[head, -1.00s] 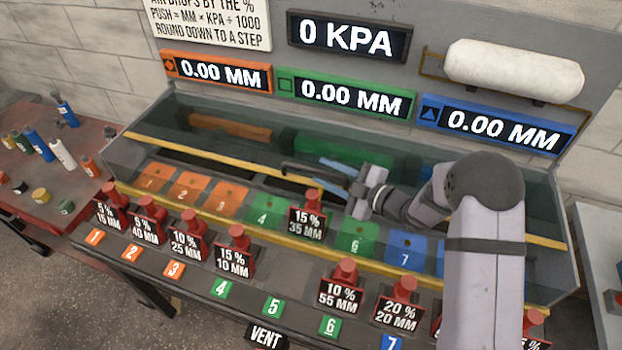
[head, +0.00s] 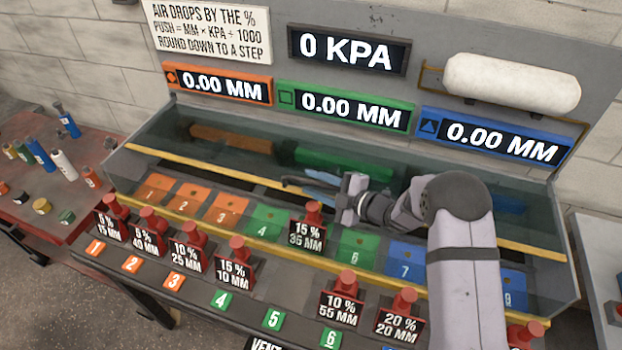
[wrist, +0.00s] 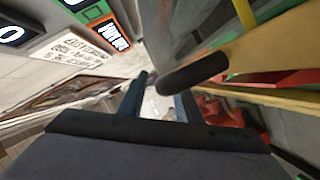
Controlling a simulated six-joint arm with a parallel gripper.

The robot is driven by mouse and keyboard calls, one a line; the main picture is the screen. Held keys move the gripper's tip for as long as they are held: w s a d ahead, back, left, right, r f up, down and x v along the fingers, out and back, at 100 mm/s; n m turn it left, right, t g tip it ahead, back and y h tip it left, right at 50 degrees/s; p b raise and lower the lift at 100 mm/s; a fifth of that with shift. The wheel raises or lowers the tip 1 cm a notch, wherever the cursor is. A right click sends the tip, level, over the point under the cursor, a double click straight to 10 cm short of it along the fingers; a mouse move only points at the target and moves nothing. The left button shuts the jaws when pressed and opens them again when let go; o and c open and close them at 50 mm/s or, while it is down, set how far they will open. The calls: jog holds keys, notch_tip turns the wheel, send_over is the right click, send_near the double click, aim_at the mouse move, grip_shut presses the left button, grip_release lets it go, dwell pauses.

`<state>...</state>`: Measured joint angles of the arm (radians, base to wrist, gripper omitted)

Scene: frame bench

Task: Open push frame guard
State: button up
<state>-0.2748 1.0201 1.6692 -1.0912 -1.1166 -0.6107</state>
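A dark bar handle (head: 300,186) stands near the bar's middle. My gripper (head: 312,178), with blue fingers, is at this handle. In the wrist view the two fingers (wrist: 160,95) are apart, with a gap between them. The dark rounded handle (wrist: 197,72) crosses close to the right finger's tip. I cannot tell whether they touch. The gripper looks open, with nothing clamped in it.
Several red weighted blocks with labels stand along the front ledge, one (head: 307,232) on the pad row. Displays, including 0 KPA (head: 347,48), and a white tank (head: 512,82) are behind. A red side table (head: 90,205) holds bottles. My forearm covers the right-hand pads.

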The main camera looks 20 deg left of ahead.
jog(key=shift+w+a+f, duration=0.15)
jog(key=shift+w+a, duration=0.05)
jog(key=shift+a, duration=0.4)
grip_shut()
jog(key=shift+w, duration=0.1)
